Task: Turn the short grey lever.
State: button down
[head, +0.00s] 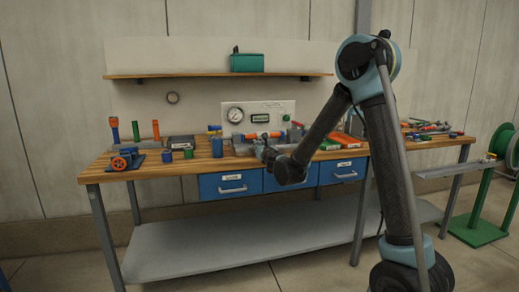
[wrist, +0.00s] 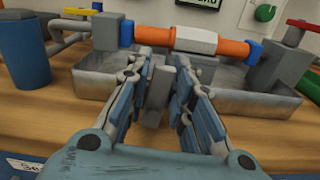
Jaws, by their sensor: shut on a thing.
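The short grey lever (wrist: 157,92) stands between the fingers of my gripper (wrist: 166,75) in the wrist view, in front of the metal tray. My gripper is shut on it, with one blue-and-grey finger on each side. The fingers hide part of the lever and its mount. In the head view my gripper (head: 266,153) is at the bench's front edge, below the gauge panel; the lever is too small to make out there.
An orange pipe with a white middle (wrist: 196,40) runs behind the fingers, above a metal tray (wrist: 97,78). A blue cylinder (wrist: 22,55) stands left, a grey block (wrist: 277,62) right. A red lever (wrist: 303,24) and green knob (wrist: 265,13) are farther back. Blue drawers (head: 231,183) lie below.

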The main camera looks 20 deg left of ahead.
jog(key=m, duration=0.1)
jog(key=d+m, duration=0.1)
jog(key=m, duration=0.1)
jog(key=shift+w+f, duration=0.1)
jog(key=shift+w, duration=0.2)
jog(key=m, duration=0.3)
jog(key=d+m, duration=0.1)
jog(key=shift+w+f+m, duration=0.25)
jog(key=shift+f+m, duration=0.05)
jog(key=shift+m, duration=0.1)
jog(key=m, duration=0.3)
jog(key=shift+w+d+f+m, duration=0.15)
jog(key=shift+d+f+m, duration=0.15)
jog(key=shift+f, duration=0.1)
jog(key=shift+d+f+m, duration=0.1)
jog(key=shift+f+m, duration=0.15)
jog(key=shift+m, duration=0.7)
jog(key=shift+f+m, duration=0.25)
jog(key=shift+m, duration=0.7)
jog(key=c, duration=1.5)
grip_release()
